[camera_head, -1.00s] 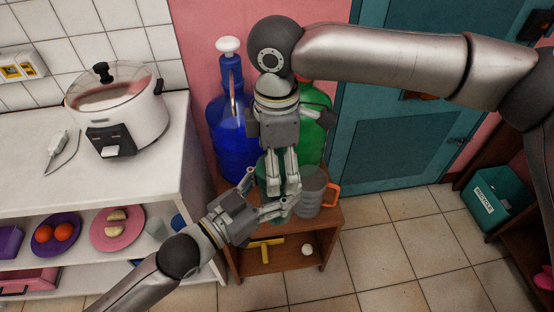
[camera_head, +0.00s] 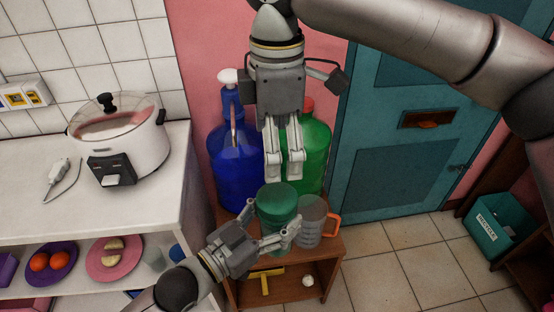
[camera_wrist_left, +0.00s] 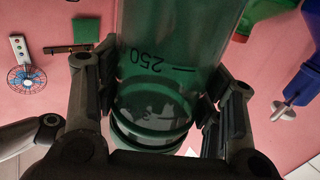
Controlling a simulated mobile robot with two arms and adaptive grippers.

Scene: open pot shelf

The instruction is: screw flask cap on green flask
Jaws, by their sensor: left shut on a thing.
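The green flask (camera_head: 277,213) stands upright above the small brown shelf, with a flat round green top facing up. My left gripper (camera_head: 281,238) is shut around it from the front left. In the left wrist view the flask (camera_wrist_left: 180,40) appears upside down, with a "250" mark and green bands at its top end (camera_wrist_left: 150,125). Whether these bands are a seated cap or the flask's own rim I cannot tell. My right gripper (camera_head: 284,178) points down just above and behind the flask, its fingers slightly apart and empty.
A clear mug with an orange handle (camera_head: 312,222) stands right beside the flask. A blue pump bottle (camera_head: 236,165) and a large green bottle (camera_head: 316,150) stand behind. A white counter (camera_head: 150,190) with a cooker (camera_head: 130,138) is at the left.

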